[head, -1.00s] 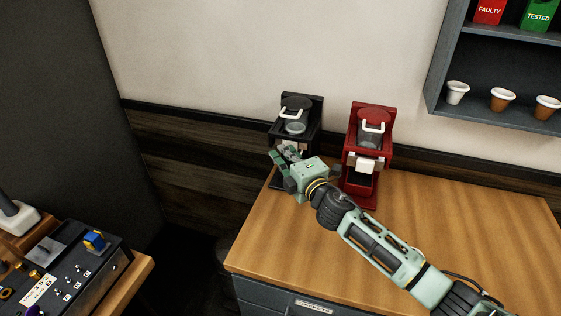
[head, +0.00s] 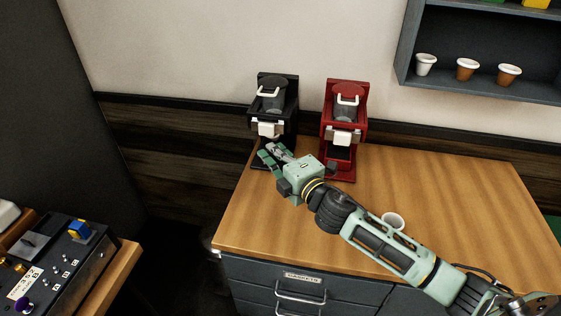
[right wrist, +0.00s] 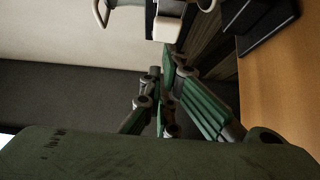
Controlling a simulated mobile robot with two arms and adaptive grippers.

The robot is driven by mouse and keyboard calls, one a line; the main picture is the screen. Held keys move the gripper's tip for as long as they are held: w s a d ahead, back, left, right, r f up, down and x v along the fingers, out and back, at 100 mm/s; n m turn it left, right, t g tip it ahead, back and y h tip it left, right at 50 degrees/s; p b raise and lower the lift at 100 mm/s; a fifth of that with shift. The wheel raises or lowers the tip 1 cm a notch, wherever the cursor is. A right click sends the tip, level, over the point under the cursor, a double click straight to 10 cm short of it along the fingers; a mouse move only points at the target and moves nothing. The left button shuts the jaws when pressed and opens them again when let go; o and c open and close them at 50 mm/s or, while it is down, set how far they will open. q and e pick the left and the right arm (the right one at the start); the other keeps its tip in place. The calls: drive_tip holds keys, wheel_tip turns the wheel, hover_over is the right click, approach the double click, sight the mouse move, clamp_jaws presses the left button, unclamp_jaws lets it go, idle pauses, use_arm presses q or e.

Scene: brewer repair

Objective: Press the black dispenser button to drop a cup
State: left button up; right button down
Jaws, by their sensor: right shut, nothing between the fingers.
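The black dispenser (head: 283,87) stands at the back left of the wooden counter, with a white block (head: 269,129) on its front. A similar white block (right wrist: 167,29) shows at the top of the right wrist view. My right gripper (head: 272,153) is shut and empty, just below and in front of the black dispenser's white block, apart from it. Its green fingers also show in the right wrist view (right wrist: 165,85). The gripper partly hides the dispenser's base, and I cannot see a cup there. My left gripper is out of view.
A red dispenser (head: 360,98) stands right of the black one. A white cup (head: 393,220) is on the counter (head: 450,190) beside my right arm. A wall shelf (head: 485,91) holds three cups. A control panel (head: 55,262) is at lower left. The counter's right side is clear.

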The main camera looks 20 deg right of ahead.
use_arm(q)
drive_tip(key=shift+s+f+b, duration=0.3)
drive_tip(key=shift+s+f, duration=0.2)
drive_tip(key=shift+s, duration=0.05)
use_arm(e)
drive_tip(key=s, duration=0.3)
drive_tip(key=shift+s+d+r, duration=0.1)
drive_tip(key=shift+s+d, duration=0.05)
drive_tip(key=shift+s, duration=0.15)
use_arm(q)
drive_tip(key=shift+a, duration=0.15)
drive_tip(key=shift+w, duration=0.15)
